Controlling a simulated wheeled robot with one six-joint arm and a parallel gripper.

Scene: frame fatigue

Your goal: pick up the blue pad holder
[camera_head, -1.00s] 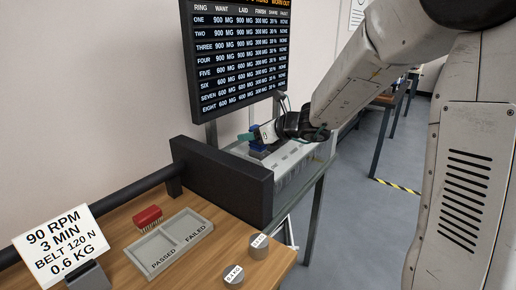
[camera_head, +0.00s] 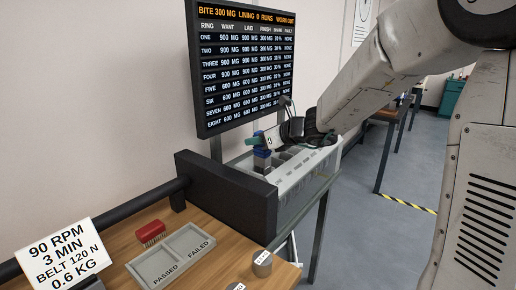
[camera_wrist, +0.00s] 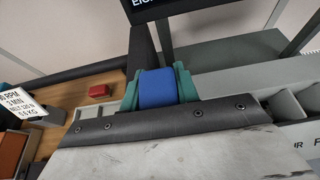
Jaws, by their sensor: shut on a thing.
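The blue pad holder (camera_wrist: 158,88) sits between the two teal fingers of my gripper (camera_wrist: 158,90) in the wrist view. The fingers press on its left and right sides, so my gripper is shut on it. In the head view the blue pad holder (camera_head: 262,155) shows small below the teal fingertips of my gripper (camera_head: 259,141), at the far left end of a pale compartment rack (camera_head: 305,178). Its lower end is hidden, and I cannot tell whether it still touches the rack.
A black block (camera_head: 226,195) stands in front of the rack. On the wooden bench lie a red brush-like block (camera_head: 150,232), a grey PASSED/FAILED tray (camera_head: 172,258) and a metal weight (camera_head: 262,264). A sign (camera_head: 64,252) stands at left. A dark screen (camera_head: 245,70) rises behind the rack.

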